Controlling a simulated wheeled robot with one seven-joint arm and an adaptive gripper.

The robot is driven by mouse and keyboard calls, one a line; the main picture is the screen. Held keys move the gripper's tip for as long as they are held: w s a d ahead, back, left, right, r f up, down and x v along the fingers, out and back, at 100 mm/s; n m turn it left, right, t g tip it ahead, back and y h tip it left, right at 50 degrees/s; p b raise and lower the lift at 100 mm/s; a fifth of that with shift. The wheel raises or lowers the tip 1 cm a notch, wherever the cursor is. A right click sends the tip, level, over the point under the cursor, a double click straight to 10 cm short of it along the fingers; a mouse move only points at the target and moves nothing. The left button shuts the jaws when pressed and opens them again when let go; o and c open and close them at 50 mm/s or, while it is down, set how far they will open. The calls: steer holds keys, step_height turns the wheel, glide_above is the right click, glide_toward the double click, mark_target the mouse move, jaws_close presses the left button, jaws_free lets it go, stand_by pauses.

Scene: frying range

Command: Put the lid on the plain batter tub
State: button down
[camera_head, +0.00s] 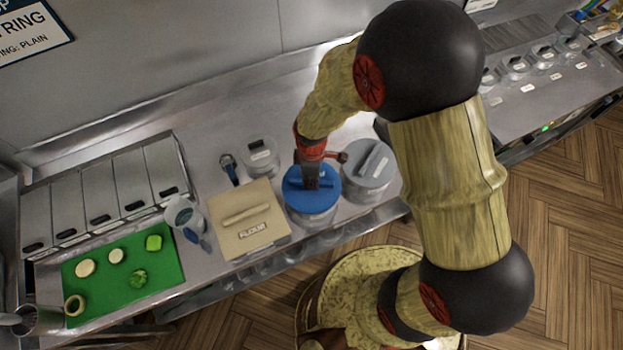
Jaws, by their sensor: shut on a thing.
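A round blue lid (298,197) with a raised bar handle sits at the top of a pale tub (313,217) near the counter's front edge. My gripper (312,184) comes down from above and is shut on the lid's handle. The lid looks level and in line with the tub. I cannot tell whether its rim is fully seated. Any label on this tub is too small or hidden to read, and its contents are hidden.
A grey-lidded tub (367,166) stands close on the right. A beige-lidded flour box (247,218) stands close on the left. A small clear container (261,158) is behind. A green board (120,275) with vegetables lies far left. A wall sign (30,30) mentions plain.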

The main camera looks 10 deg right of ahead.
steer(key=shift+f, duration=0.1)
steer(key=c, duration=1.8)
jaws_free()
steer(key=shift+o, duration=0.2)
step_height(320, 180, up, 12)
